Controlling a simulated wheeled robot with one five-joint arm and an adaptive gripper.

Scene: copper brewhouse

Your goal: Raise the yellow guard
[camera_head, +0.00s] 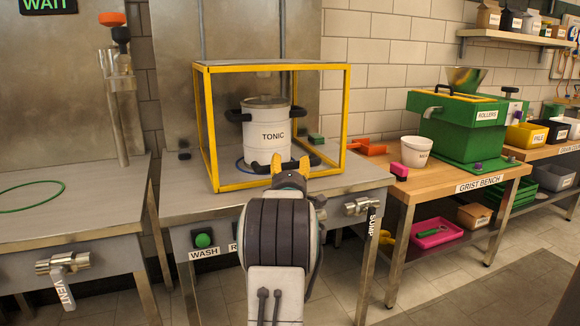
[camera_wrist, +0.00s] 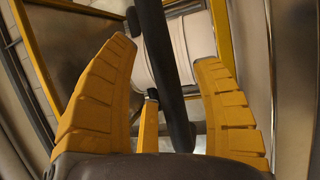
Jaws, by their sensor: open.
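The yellow guard (camera_head: 347,110) is a box frame standing on the steel bench around the white TONIC pot (camera_head: 272,136). Its lower edge rests at the bench top. A black bar (camera_wrist: 178,110) runs along the guard's front; the middle is hidden by my gripper in the head view. My gripper (camera_head: 291,164) is at the guard's low front side, its yellow fingers apart. In the wrist view my gripper (camera_wrist: 165,58) is open, with the black bar passing between the fingers. I see no finger closed on it.
Green WASH button (camera_head: 204,241) and the SUMP valve (camera_head: 361,206) sit on the bench's front. The grist bench (camera_head: 480,178) with the green rollers machine (camera_head: 465,125) stands at right. A left bench (camera_head: 90,205) holds a green ring. Wall panels stand behind the guard.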

